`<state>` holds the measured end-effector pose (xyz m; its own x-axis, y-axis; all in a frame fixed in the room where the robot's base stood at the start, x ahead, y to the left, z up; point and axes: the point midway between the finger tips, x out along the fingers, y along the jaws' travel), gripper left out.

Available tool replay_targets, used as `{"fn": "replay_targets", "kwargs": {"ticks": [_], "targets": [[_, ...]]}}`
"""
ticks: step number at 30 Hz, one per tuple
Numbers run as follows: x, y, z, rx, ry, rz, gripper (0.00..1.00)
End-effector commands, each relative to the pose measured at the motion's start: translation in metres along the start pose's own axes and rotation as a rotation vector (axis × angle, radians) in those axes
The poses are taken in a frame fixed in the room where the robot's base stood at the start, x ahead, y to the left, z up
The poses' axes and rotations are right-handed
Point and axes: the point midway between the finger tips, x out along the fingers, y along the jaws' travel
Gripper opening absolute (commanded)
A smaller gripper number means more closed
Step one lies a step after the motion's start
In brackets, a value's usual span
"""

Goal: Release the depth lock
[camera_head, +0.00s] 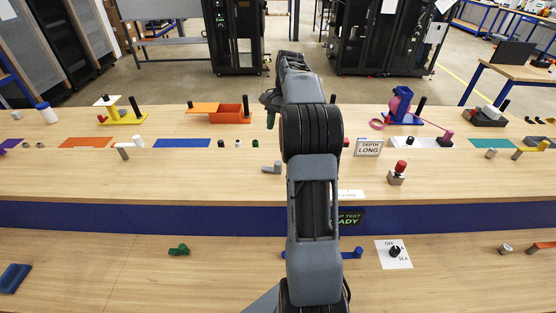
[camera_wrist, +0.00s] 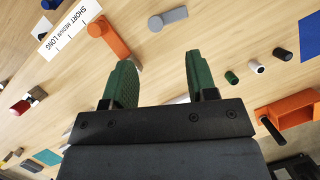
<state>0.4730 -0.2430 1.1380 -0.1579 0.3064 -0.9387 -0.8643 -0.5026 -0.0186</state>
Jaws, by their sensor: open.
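My gripper (camera_wrist: 160,60) has two green fingers, spread open with nothing between the tips in the wrist view. I cannot tell which lever is the depth lock. My arm hides the orange lever in the head view.
A red-topped knob (camera_head: 399,169) stands right of my arm. An orange tray (camera_head: 235,113) is at the bench's back, and shows right of my gripper in the wrist view (camera_wrist: 290,108). Several small pegs (camera_wrist: 256,67) stand near it. The wood left of the grey lever in the head view is largely clear.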

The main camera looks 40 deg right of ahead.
Motion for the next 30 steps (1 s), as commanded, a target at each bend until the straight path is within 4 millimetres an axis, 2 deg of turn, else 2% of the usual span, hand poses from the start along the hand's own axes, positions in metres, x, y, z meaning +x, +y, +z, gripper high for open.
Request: {"fn": "replay_targets", "kwargs": {"ticks": [3, 8, 21, 30], "targets": [[-0.002, 0.008, -0.014, 0.045, -0.03, -0.003, 0.52], [0.01, 0.011, -0.019, 0.064, -0.044, -0.004, 0.52], [0.09, 0.011, -0.014, 0.062, -0.044, -0.003, 0.52], [0.126, 0.01, -0.013, 0.062, -0.043, -0.004, 0.52]]}}
